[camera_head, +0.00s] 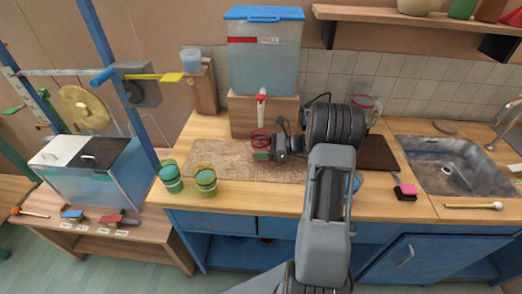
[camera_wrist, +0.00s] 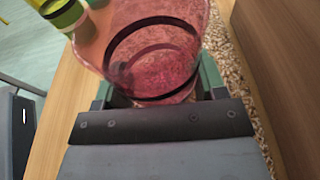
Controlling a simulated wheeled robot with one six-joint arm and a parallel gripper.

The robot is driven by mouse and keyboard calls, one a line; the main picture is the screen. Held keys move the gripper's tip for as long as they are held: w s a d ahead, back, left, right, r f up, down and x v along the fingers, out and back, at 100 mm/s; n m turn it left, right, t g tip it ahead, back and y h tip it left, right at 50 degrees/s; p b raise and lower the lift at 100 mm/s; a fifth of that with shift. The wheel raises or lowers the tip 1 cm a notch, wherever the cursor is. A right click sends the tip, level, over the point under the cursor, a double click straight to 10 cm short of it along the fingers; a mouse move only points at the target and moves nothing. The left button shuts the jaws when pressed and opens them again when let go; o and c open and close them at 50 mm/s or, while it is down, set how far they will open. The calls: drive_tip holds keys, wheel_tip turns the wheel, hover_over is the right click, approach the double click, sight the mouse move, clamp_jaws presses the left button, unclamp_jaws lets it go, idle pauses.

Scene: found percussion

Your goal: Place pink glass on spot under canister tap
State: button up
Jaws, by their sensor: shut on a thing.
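The pink glass (camera_wrist: 152,62) fills the wrist view, with dark bands around it. My gripper (camera_wrist: 155,98) is shut on it, with green fingers on both sides. In the head view the glass (camera_head: 259,136) is small, at the end of my gripper (camera_head: 263,150), over the mat and just below the tap. The canister (camera_head: 264,60) is a clear, blue-lidded box on a wooden stand (camera_head: 247,113). Its white and red tap (camera_head: 261,100) points down at the stand's front. I cannot make out a marked spot, nor whether the glass touches the mat.
The brown speckled mat (camera_head: 222,157) lies on the counter. Green cups (camera_head: 205,178) stand at its left front. A clear glass (camera_head: 365,108) stands behind my arm. A dark board (camera_head: 379,152), a pink and black sponge (camera_head: 406,191) and the sink (camera_head: 450,170) are to the right.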

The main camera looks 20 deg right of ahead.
drive_tip(key=shift+f, duration=0.45)
drive_tip(key=shift+f, duration=0.1)
drive_tip(key=o, duration=1.2)
drive_tip(key=shift+f, duration=0.1)
drive_tip(key=shift+r, duration=0.3)
drive_tip(key=b+v, duration=0.1)
drive_tip(key=v, duration=1.1)
drive_tip(key=shift+f, duration=0.15)
